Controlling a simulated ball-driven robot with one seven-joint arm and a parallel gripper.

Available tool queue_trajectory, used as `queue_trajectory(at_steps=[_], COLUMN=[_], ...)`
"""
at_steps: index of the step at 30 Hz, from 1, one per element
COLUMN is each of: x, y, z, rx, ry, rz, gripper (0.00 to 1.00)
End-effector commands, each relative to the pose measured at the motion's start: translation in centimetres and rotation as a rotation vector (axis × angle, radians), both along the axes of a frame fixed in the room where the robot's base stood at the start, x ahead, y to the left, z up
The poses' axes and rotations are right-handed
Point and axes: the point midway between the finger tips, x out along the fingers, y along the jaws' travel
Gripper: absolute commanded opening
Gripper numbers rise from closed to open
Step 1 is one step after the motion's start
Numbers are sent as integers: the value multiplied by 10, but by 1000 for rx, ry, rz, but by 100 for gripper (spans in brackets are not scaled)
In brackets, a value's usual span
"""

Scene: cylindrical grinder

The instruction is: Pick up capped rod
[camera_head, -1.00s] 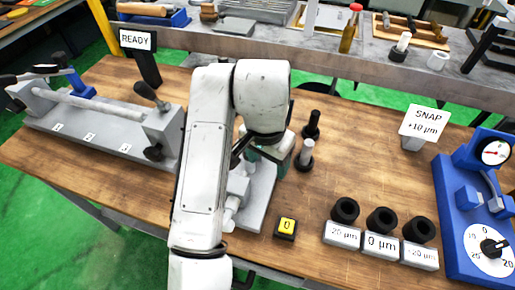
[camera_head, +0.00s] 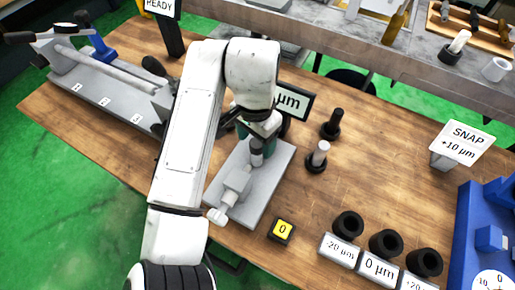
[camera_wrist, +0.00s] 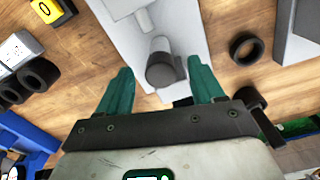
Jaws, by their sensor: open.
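My gripper (camera_wrist: 163,68) is open, its two teal fingers pointing down at a grey bench device (camera_wrist: 190,20). A dark grey cylinder (camera_wrist: 164,70) on a lighter shaft shows between the fingertips in the wrist view; I cannot tell whether it is the capped rod. In the head view my gripper (camera_head: 243,129) is over the grey device (camera_head: 268,196), partly hidden by my arm. To its right stand a black upright piece (camera_head: 333,124) and a white rod (camera_head: 319,154) in a black base, both apart from my gripper.
A blue gauge (camera_head: 478,225) is at the right. A SNAP sign (camera_head: 463,145) stands at the back right edge. Open wood lies between.

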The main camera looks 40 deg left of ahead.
Motion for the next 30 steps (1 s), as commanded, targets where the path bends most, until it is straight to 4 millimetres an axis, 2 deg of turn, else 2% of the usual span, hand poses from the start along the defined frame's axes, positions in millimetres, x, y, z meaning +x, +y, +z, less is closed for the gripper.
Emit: queue_trajectory(at_steps=[10, 14, 20, 30], x=[2, 3, 3, 3], y=[0, 0, 0, 0], z=[-44, -51, -52, -51], rx=[-2, 0, 0, 0], ry=[2, 1, 0, 0], rz=[1, 0, 0, 0], gripper=[67, 67, 67, 35])
